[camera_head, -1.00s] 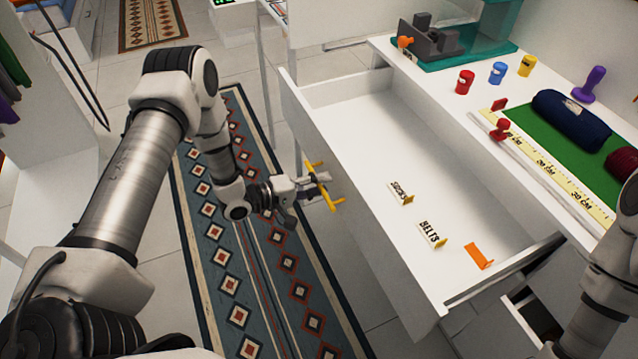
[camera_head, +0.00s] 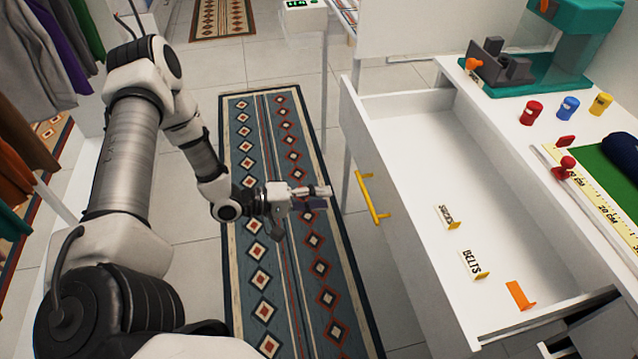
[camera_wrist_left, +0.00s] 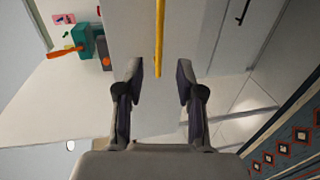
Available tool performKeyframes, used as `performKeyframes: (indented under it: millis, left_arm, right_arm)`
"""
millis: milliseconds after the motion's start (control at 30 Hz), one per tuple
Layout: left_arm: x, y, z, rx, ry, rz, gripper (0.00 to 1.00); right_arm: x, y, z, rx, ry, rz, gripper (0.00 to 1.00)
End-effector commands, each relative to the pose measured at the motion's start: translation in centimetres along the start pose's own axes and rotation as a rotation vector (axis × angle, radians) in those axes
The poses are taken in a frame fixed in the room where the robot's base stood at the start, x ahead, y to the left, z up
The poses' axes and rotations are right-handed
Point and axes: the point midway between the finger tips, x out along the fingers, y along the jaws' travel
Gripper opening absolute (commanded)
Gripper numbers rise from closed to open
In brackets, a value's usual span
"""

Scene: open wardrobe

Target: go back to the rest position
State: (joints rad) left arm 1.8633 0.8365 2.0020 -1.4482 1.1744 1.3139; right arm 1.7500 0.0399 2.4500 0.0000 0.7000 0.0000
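My left gripper (camera_head: 318,196) is in the air over the patterned rug, to the left of the open drawer. The left wrist view shows its two fingers (camera_wrist_left: 160,85) spread apart with nothing between them. The yellow drawer handle (camera_head: 370,197) is on the drawer front, a short way right of the gripper and apart from it. The handle also shows in the left wrist view (camera_wrist_left: 159,38), beyond the fingertips. The white drawer (camera_head: 420,140) is pulled out and holds cards reading SOCKS (camera_head: 446,216) and BELTS (camera_head: 472,264) and an orange piece (camera_head: 519,295). My right gripper is out of view.
The white counter (camera_head: 500,118) on the right carries a teal machine (camera_head: 575,45), red, blue and yellow small canisters (camera_head: 568,108), a ruler and a green mat. Clothes (camera_head: 50,50) hang at far left. The rug (camera_head: 290,270) and tiled floor are clear.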

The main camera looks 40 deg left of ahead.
Motion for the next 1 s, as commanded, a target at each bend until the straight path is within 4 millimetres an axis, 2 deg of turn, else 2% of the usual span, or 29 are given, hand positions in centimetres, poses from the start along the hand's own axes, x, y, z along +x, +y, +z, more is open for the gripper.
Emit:
performKeyframes:
  millis: [367,467,567,633,733,767,800,867,900,1000]
  left_arm:
    - [0.0,0.0,0.0,-0.001,0.000,-0.001,0.37]
    - [0.6,0.0,0.8,0.004,-0.028,-0.014,0.37]
    - [2.6,0.3,3.9,0.014,-0.125,-0.051,0.37]
    - [4.5,-0.1,7.2,-0.020,-0.173,-0.126,0.37]
    - [5.8,-3.1,12.4,0.008,-0.187,-0.353,0.37]
    - [5.6,-4.4,13.8,0.044,-0.190,-0.439,0.37]
    - [4.7,-6.0,15.5,0.103,-0.197,-0.556,0.37]
    - [2.5,-8.3,17.4,0.206,-0.219,-0.734,0.37]
    - [0.5,-9.7,18.5,0.279,-0.246,-0.856,0.37]
    - [-5.2,-11.8,19.7,0.445,-0.336,-1.127,0.37]
  right_arm:
    - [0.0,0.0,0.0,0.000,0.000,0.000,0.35]
    - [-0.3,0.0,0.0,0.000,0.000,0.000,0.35]
    - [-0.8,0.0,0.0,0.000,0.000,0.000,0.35]
    - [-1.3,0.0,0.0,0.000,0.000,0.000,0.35]
    - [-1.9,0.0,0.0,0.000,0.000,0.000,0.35]
    - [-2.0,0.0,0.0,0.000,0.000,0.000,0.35]
    - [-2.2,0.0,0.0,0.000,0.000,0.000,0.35]
    - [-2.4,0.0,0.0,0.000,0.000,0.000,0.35]
    - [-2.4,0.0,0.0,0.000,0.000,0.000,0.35]
    - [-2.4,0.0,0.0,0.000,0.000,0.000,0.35]
